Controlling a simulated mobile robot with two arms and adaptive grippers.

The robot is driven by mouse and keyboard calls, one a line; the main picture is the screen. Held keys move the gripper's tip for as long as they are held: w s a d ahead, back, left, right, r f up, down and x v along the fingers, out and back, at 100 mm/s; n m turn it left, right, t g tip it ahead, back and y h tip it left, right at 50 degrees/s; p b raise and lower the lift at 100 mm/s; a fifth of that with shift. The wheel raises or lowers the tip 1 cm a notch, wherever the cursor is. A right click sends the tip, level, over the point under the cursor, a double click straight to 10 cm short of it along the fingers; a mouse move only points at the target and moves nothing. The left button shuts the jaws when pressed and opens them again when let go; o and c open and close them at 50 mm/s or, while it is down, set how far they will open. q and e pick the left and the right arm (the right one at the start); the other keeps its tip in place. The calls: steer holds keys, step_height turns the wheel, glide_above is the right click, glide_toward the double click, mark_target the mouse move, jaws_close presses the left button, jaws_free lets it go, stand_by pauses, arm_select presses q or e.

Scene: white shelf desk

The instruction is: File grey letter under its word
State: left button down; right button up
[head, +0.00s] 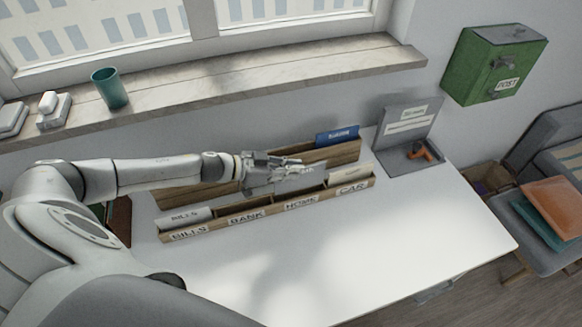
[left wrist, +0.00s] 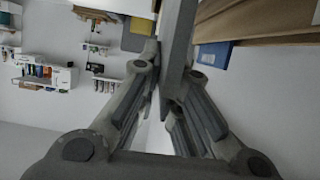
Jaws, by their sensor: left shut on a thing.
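My left gripper (head: 292,162) is shut on the grey letter (head: 284,182), holding it by its upper edge over the wooden letter rack. The letter also shows edge-on between the fingers in the left wrist view (left wrist: 177,45). The word on the letter is too small to read. The rack (head: 268,213) has compartments labelled BILLS, BANK, HOME and CAR. The letter hangs behind the BANK and HOME labels; I cannot tell whether its lower edge is inside a compartment. A white letter (head: 190,216) stands in BILLS and a cream letter (head: 348,174) in CAR. My right gripper is out of view.
A second wooden rack (head: 335,154) behind holds a blue card (head: 338,135). A grey stand (head: 408,122) with an orange object (head: 426,152) is at right. A green post box (head: 495,65) hangs on the wall. The desk front (head: 400,240) is clear.

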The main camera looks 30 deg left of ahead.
mark_target(291, 183)
arm_select(q)
steer(key=shift+f+b, duration=1.75)
steer(key=shift+f, duration=1.25)
steer(key=c, duration=1.5)
jaws_free()
steer(key=shift+v, duration=6)
